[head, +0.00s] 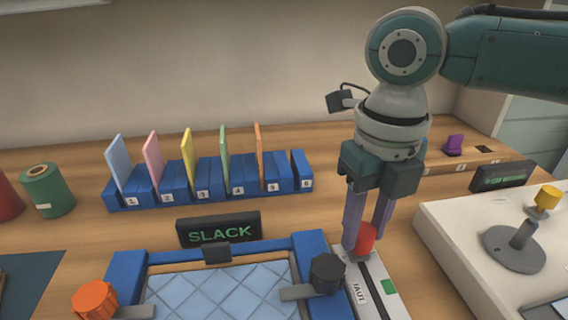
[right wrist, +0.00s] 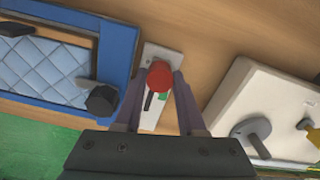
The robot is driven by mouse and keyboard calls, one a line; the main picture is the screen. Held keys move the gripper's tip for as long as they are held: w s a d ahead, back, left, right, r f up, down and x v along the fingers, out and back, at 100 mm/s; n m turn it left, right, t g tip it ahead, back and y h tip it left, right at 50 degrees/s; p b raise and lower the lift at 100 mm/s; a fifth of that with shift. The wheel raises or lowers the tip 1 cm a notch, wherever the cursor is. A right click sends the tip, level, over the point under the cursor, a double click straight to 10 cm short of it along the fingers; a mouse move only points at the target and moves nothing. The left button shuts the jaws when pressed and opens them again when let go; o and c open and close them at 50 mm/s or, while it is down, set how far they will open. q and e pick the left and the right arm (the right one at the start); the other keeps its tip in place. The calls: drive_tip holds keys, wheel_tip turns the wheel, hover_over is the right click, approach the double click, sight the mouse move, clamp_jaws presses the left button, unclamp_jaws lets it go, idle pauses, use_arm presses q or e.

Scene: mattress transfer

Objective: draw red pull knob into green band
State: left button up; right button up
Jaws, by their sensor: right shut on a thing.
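The red pull knob (head: 365,238) stands on a pale slide plate beside the blue frame. It also shows in the right wrist view (right wrist: 160,75). The plate (head: 370,290) carries a green band (head: 389,287) and the word "TAUT". My right gripper (head: 364,240) comes down from above, and its two fingers are shut on the red knob, one on each side. The knob is at the far end of the plate, apart from the green band, which is nearer to me. In the right wrist view the band (right wrist: 162,97) is partly hidden. My left gripper is not in view.
The blue frame (head: 318,250) holds a quilted pad, with a black knob (head: 327,272) and an orange knob (head: 95,299) at its corners. A display (head: 218,229) reads "SLACK". A white box (head: 470,240) with a lever stands right of the plate. A numbered rack stands behind.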

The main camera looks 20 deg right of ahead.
sight(373, 289)
clamp_jaws()
idle(0.8)
drive_tip(key=s+p, duration=0.2)
drive_tip(key=p, duration=0.1)
drive_tip(key=s+a+p, duration=0.1)
drive_tip(key=s+p, duration=0.1)
drive_tip(key=shift+s+r, duration=0.1)
drive_tip(key=shift+r, duration=0.25)
drive_tip(key=shift+s+a+f+p, duration=0.1)
drive_tip(key=shift+s+f+p, duration=0.15)
drive_tip(key=shift+s+p, duration=0.15)
drive_tip(key=o, duration=0.9)
unclamp_jaws()
drive_tip(key=shift+f, duration=0.1)
